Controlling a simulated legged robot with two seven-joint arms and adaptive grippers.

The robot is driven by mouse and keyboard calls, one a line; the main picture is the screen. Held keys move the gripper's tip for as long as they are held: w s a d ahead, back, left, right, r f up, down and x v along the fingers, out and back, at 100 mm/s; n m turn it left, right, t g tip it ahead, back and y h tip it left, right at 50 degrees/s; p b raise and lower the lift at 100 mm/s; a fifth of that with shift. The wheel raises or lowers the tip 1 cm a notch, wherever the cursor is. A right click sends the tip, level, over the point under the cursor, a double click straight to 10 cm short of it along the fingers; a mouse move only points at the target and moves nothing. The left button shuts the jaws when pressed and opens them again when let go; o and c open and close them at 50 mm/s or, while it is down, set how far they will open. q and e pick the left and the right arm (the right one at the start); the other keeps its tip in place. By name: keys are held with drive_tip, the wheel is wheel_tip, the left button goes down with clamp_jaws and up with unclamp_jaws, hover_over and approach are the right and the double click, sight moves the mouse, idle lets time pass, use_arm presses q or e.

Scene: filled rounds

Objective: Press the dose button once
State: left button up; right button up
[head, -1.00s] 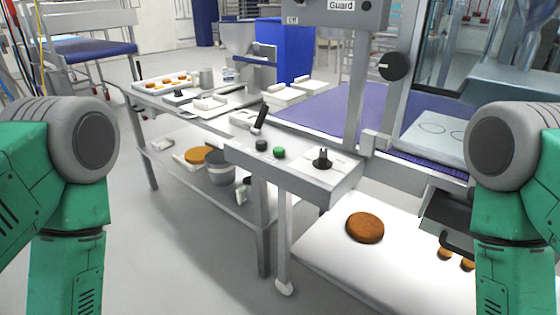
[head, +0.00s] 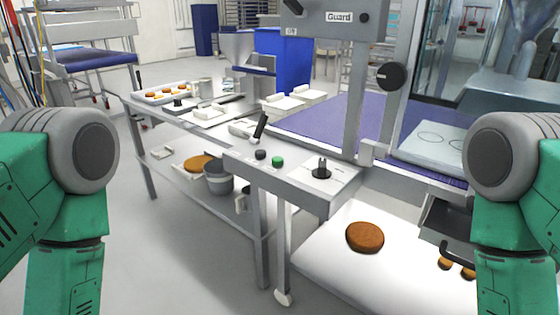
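A grey control panel (head: 294,182) stands in the middle of the head view. On it are a green button (head: 277,161), a black button (head: 260,155) beside it on the left, a black lever (head: 260,126) behind them, and a black knob (head: 321,170) on the right. The labels are too small to read, so I cannot tell which control is the dose button. My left arm (head: 62,170) is at the left edge and my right arm (head: 505,170) at the right edge. Both point down, apart from the panel. Neither gripper is in view.
A metal table (head: 190,125) with trays and a lower shelf stands at left. A purple belt (head: 322,115) and a post with a Guard label (head: 339,17) are behind the panel. A brown round (head: 365,237) lies on a white surface (head: 340,270) at front right. Floor shows at front left.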

idle(0.3)
use_arm(q)
clamp_jaws()
idle(1.1)
